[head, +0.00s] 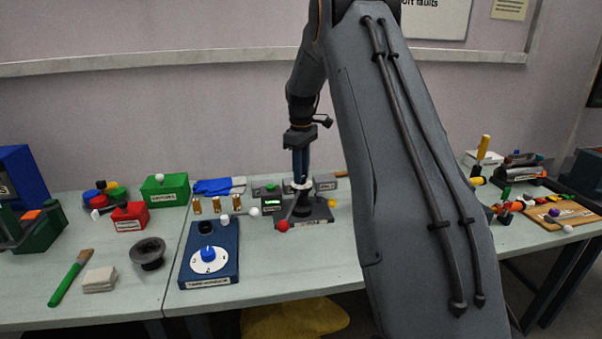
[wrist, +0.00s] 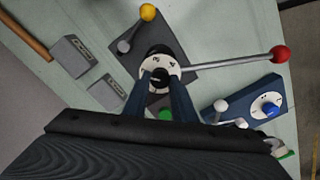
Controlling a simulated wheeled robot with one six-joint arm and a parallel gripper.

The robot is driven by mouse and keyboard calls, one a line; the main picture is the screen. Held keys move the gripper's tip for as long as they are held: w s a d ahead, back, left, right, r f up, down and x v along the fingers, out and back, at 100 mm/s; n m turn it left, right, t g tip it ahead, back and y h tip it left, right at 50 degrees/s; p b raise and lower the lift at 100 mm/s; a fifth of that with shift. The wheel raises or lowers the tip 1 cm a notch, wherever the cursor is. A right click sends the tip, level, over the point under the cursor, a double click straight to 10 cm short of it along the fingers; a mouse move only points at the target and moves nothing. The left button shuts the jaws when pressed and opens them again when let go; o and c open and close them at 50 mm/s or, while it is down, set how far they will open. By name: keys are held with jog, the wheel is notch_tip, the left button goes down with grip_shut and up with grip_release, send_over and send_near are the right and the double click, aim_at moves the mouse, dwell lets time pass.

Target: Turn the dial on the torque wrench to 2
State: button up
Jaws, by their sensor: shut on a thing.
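A device with a dark grey base (head: 322,215) carries a white-ringed dial with a black centre (wrist: 160,66). It has a long lever with a red ball (wrist: 280,54) and a shorter part with a yellow ball (wrist: 148,12). I cannot tell for sure that this is the torque wrench. My gripper (head: 300,182) points down at this dial. Its two fingers (wrist: 160,84) are shut on the dial from either side. Some numerals show on the ring, but the setting cannot be read. The fingers and the dark wrist hide the dial's near side.
A blue box (head: 230,262) with a blue knob on a white dial (head: 208,253) stands to the left. Brass pieces (head: 214,204), a green box (head: 164,189) and a red box (head: 130,216) are farther left. My arm hides much of the table's right side.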

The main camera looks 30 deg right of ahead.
jog(key=shift+r, duration=0.1)
jog(key=o, duration=1)
jog(key=shift+o, duration=0.2)
jog(key=shift+r+b, duration=1.2)
jog(key=shift+r, duration=2.65)
